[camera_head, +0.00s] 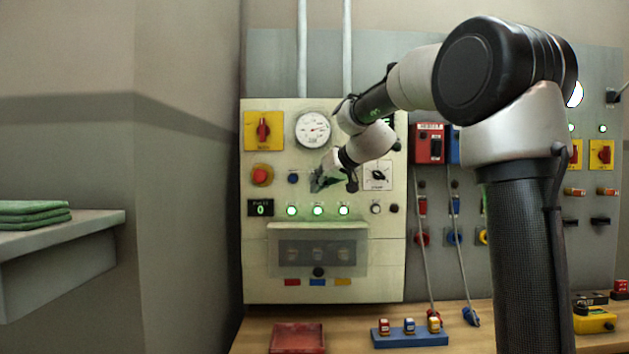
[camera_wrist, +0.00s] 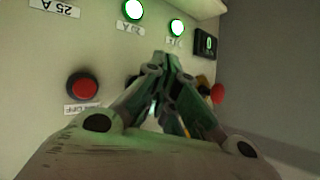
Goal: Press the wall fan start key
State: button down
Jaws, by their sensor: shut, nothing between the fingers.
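The cream control panel (camera_head: 255,285) stands upright on the wall. My gripper (camera_head: 318,184) is in front of its middle, below the round gauge, with its fingers pointing at the panel. The wrist view shows its fingers (camera_wrist: 166,62) shut together and empty. No key can be clearly read as the wall fan start key; the panel directly behind the fingers is hidden. A red round button (camera_wrist: 82,87) with a partly readable label ending in "OFF" is beside the fingers in the wrist view. A dark blue button (camera_head: 293,178) is left of the gripper. Contact cannot be told.
Green lamps (camera_head: 318,211) and a "0" display (camera_head: 260,208) are below the gripper. A red mushroom button (camera_head: 260,175), a yellow-backed red switch (camera_head: 263,130) and a black rotary switch (camera_head: 378,175) are nearby. A clear cover (camera_head: 318,262) juts out lower down.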

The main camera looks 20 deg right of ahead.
jog(key=shift+w+d, duration=0.1)
jog(key=shift+w, duration=0.2)
jog(key=shift+w+d, duration=0.1)
jog(key=shift+w, duration=0.35)
dwell(0.6)
dwell(0.3)
jog(key=shift+s+a, duration=0.2)
jog(key=shift+s, duration=0.65)
jog(key=s, duration=0.2)
jog(key=s+a, duration=0.1)
jog(key=s, duration=0.1)
jog(key=shift+s+a, duration=0.2)
jog(key=shift+s, duration=0.2)
dwell(0.4)
